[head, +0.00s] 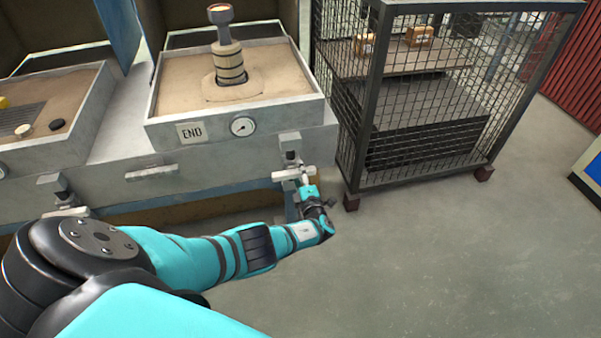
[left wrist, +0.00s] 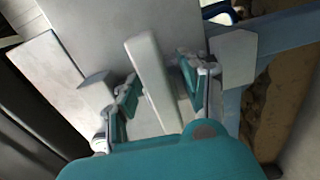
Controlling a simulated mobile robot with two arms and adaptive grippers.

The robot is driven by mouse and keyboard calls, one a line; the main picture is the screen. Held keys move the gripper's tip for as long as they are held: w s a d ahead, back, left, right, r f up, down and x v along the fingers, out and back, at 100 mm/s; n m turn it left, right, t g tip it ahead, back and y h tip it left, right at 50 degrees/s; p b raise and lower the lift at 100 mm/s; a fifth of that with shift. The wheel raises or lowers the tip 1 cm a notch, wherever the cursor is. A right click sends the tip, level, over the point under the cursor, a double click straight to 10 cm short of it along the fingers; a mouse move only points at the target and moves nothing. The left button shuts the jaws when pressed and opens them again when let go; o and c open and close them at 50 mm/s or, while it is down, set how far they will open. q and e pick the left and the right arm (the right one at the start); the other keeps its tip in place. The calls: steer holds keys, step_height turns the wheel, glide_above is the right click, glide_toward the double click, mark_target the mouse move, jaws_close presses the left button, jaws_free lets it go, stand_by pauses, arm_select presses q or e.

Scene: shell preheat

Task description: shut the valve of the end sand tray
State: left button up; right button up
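The end sand tray (head: 290,97) carries an END label (head: 191,132) and a round gauge. Its valve (head: 290,143) is at the front right corner, with a pale bar handle (head: 285,174) lying crosswise below the valve body. My left gripper (head: 305,181) is at this handle in the head view, partly hidden by its own wrist. In the left wrist view, the open gripper fingers (left wrist: 158,88) stand on either side of the pale handle (left wrist: 148,65), with gaps visible. My right gripper is not in view.
A shell-like piece (head: 228,60) stands in the sand. A neighbouring tray with its own valve (head: 58,190) is at left. A wire mesh cage (head: 425,110) stands close to the right of the handle. The floor (head: 420,260) in front is clear.

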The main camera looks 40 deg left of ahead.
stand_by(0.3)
arm_select(q)
steer(key=v, duration=1.2)
